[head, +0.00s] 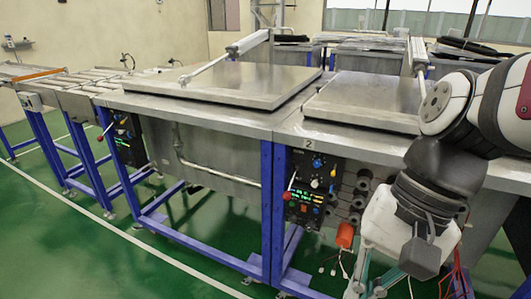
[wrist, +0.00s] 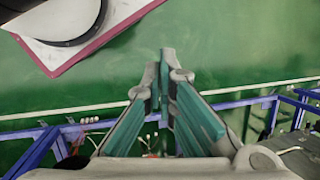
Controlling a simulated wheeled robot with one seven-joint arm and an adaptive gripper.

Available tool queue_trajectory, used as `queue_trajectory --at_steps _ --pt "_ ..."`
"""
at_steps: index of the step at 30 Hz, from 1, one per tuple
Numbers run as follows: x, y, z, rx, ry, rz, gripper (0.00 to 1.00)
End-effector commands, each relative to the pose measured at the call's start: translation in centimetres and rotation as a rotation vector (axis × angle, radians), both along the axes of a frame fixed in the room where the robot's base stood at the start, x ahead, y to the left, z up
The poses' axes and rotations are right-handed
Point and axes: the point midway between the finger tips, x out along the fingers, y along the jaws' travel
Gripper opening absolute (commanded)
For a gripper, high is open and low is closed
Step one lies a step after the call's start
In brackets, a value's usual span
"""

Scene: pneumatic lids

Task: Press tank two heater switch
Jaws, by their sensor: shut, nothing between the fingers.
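The tank marked 2 is a steel tank with a closed flat lid (head: 365,100) at the right of the head view. Its black control panel (head: 312,185) is on the front, with knobs, a red-tipped lever and small lit green displays. Which switch is the heater switch is too small to tell. My gripper (head: 372,290) hangs low to the right of the panel, apart from it. In the wrist view my gripper (wrist: 166,75) is shut and empty, its teal fingers over the green floor. The panel is not clearly visible in the wrist view.
Another steel tank with a lid (head: 225,82) and its own panel (head: 128,138) stands to the left. Blue frame legs (head: 272,210) and an orange cylinder (head: 345,235) with loose wires are near the panel. Green floor (head: 110,255) in front is clear.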

Motion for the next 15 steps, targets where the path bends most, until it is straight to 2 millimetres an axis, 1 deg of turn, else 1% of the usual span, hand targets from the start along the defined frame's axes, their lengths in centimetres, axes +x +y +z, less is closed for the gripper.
queue_trajectory --at_steps 1,5,9,11,15 --pt "1.0 0.4 -0.7 0.036 0.051 -0.064 0.0" --pt "3.3 1.7 -1.8 0.13 0.175 -0.235 0.0" --pt "6.2 2.8 -3.1 0.229 0.314 -0.421 0.0" --pt "7.5 3.1 -3.7 0.272 0.377 -0.5 0.0" --pt "10.7 3.5 -5.2 0.37 0.525 -0.684 0.0"
